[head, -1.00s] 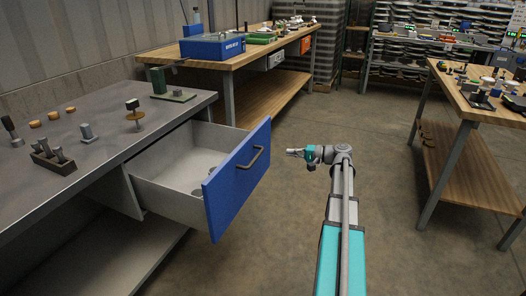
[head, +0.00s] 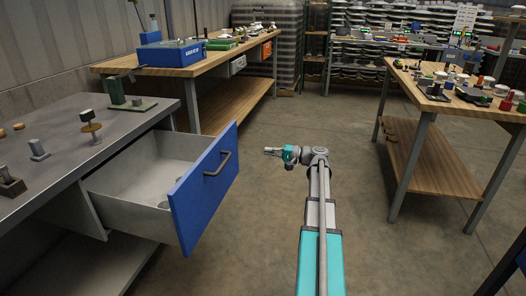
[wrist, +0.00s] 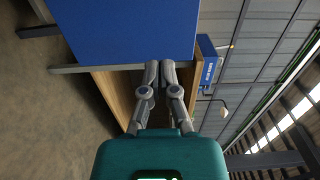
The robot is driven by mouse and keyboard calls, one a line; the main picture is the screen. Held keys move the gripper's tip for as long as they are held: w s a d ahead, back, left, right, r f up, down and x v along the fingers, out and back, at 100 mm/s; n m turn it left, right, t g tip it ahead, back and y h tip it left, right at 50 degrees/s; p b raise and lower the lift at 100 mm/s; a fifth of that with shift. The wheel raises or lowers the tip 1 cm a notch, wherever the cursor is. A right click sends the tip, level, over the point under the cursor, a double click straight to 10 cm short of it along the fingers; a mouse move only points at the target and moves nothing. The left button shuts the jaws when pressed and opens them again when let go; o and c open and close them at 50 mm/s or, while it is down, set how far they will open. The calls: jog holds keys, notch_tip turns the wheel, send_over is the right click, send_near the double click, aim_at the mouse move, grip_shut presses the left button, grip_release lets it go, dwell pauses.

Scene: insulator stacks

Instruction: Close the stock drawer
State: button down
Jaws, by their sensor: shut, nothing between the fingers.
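The stock drawer (head: 130,196) is pulled out from under the grey workbench on the left. Its blue front (head: 204,187) with a dark bar handle (head: 218,164) faces right. A few small round things lie inside on its floor. My gripper (head: 267,151) is to the right of the front in the head view, apart from it and pointing left. In the wrist view my gripper (wrist: 168,64) has its fingertips together and empty, and the blue drawer front (wrist: 125,30) fills the upper left. The handle is not seen there.
The grey benchtop (head: 65,150) holds small metal parts and a green-based fixture (head: 132,102). A wooden bench (head: 215,59) with a blue box (head: 171,54) stands behind. Another wooden bench (head: 440,95) stands at right. The floor between is open.

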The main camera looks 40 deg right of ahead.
aim_at(229, 145)
jog(key=x, duration=1.3)
jog(key=shift+w+d, duration=0.1)
jog(key=shift+d, duration=0.05)
jog(key=shift+w, duration=0.1)
